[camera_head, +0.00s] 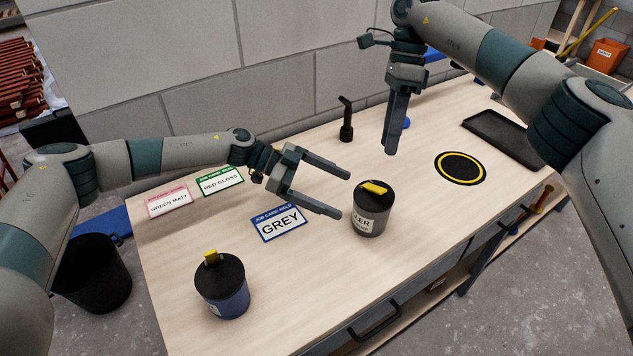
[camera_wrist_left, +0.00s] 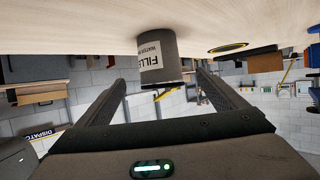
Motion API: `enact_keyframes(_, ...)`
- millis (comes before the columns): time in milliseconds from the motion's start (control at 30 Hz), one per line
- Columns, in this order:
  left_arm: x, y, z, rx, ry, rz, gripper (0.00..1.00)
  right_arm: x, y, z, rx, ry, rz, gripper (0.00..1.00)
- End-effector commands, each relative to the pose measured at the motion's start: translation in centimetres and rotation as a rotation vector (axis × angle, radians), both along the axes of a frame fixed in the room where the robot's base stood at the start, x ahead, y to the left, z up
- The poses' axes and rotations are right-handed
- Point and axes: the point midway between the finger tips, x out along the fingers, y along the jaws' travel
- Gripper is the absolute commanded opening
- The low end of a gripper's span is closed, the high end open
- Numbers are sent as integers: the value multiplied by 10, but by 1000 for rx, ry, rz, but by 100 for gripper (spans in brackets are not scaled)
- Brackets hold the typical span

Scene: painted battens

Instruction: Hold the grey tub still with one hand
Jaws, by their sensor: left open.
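The grey tub (camera_head: 371,217) stands upright on the workbench, with a dark lid, a yellow strip on top and a white label ending in "LER". In the left wrist view the tub (camera_wrist_left: 160,56) shows upside down, its label reading "FILL", in the gap between the fingers. My left gripper (camera_head: 344,194) is open just left of the tub, its two fingers pointing at it; I see no grip on it. My right gripper (camera_head: 391,150) hangs pointing down above the bench behind the tub. Its fingers overlap, so its opening is unclear.
A blue tub (camera_head: 223,292) stands at the front left. Cards reading "GREY" (camera_head: 279,223), "RED GLOSS" (camera_head: 220,181) and "GREEN MATT" (camera_head: 169,201) lie on the bench (camera_head: 310,285). A yellow-ringed black disc (camera_head: 460,168), a black tray (camera_head: 503,137) and a dark upright tool (camera_head: 346,122) are further back.

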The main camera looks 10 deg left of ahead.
Motion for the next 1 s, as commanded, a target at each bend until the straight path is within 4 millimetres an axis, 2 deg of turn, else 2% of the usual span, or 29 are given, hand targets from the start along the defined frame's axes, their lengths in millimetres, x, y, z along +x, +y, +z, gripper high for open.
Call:
enact_keyframes(300, -1, -50, -21, 0, 1, -2, 91, 0, 0, 0, 0, 0, 0, 31)
enact_keyframes(533, 0, -79, -33, 0, 1, -1, 91, 0, 0, 0, 0, 0, 0, 31)
enact_keyframes(733, 1, -92, -38, 0, 1, 1, 91, 0, 0, 0, 0, 0, 0, 31)
enact_keyframes(1000, 1, -95, -39, 0, 1, 1, 91, 0, 0, 0, 0, 0, 0, 31)
